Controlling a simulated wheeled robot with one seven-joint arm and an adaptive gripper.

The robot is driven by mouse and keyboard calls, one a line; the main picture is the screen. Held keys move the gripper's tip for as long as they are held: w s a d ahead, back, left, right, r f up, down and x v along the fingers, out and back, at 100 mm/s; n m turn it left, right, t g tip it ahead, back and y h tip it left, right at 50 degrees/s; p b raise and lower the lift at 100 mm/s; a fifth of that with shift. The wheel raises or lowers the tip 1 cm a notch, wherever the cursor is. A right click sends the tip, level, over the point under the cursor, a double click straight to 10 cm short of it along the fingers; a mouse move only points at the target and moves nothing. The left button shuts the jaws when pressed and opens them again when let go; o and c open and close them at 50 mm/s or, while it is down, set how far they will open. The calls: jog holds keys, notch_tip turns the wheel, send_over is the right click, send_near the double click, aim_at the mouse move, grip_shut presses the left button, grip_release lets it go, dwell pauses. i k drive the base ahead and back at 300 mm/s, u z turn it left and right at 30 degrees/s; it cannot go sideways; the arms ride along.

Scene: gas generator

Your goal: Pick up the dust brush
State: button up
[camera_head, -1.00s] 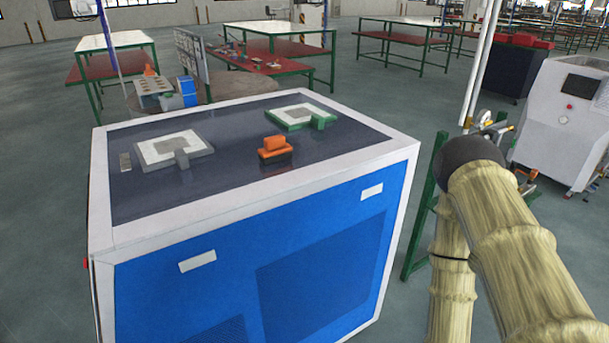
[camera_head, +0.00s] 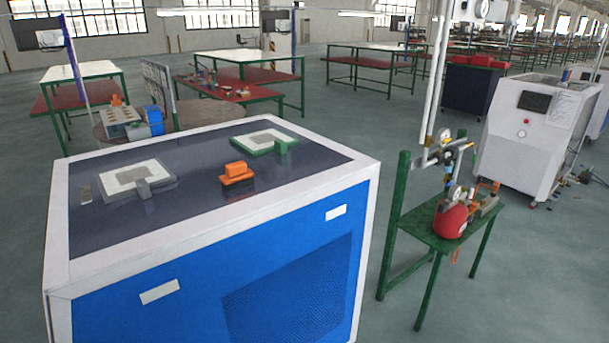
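A small orange block-shaped thing (camera_head: 237,174) with a raised upper part, which may be the dust brush, sits on the dark top of the blue and white cabinet (camera_head: 212,183). It stands near the middle right of that top, between two square framed pads. I cannot make out bristles at this size. My gripper is not in view.
A grey framed pad (camera_head: 112,183) and a green framed pad (camera_head: 252,138) lie on the cabinet top. A green stand (camera_head: 420,224) with a red device (camera_head: 450,220) is at right. A white machine (camera_head: 532,135) stands behind it. Open floor lies between.

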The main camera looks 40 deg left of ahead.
aim_at(238, 175)
jog(key=z, duration=0.1)
jog(key=k, duration=1.05)
jog(key=u, duration=1.2)
jog(key=i, duration=1)
